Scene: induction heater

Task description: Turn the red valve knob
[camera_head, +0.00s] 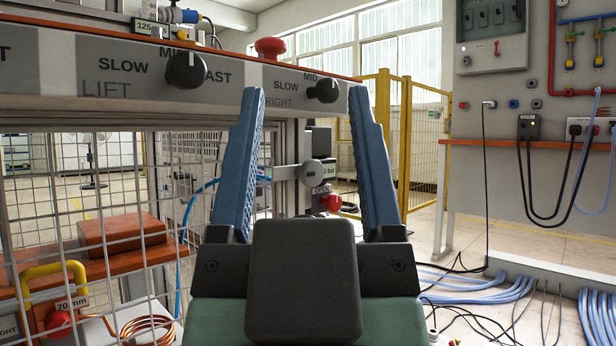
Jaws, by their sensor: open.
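My gripper (305,94) is in the lower middle, its two blue fingers spread wide with nothing held between them. A red round knob (331,202) shows beyond the gap between the fingers, close to the right finger. It sits below a dark box with a partly hidden "Bar" label. A grey round knob (317,172) on a metal bracket is in front of it and a little higher. The gripper appears apart from both knobs. The right finger may hide part of the red knob's surroundings.
A control panel with black dials (186,70) and a red mushroom button (270,46) spans the upper left. Wire mesh (60,200) stands below it. Another red knob (58,325) is at lower left. Yellow fencing (383,130) and blue floor cables (480,293) are right.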

